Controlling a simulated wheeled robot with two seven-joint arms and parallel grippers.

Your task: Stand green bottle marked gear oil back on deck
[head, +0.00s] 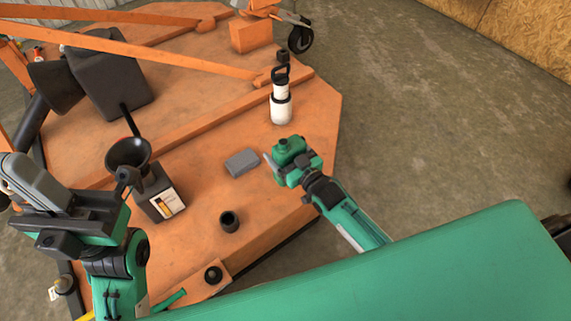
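My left gripper (122,186) is at the left, beside the dark can with the funnel. Its fingers are mostly hidden.
A dark can (160,203) with a black funnel (128,154), a grey block (241,162), a small dark cup (229,221) and a white lantern-like bottle (281,106) stand on the deck. A large black container (112,80) is farther back. Orange rails cross the deck.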

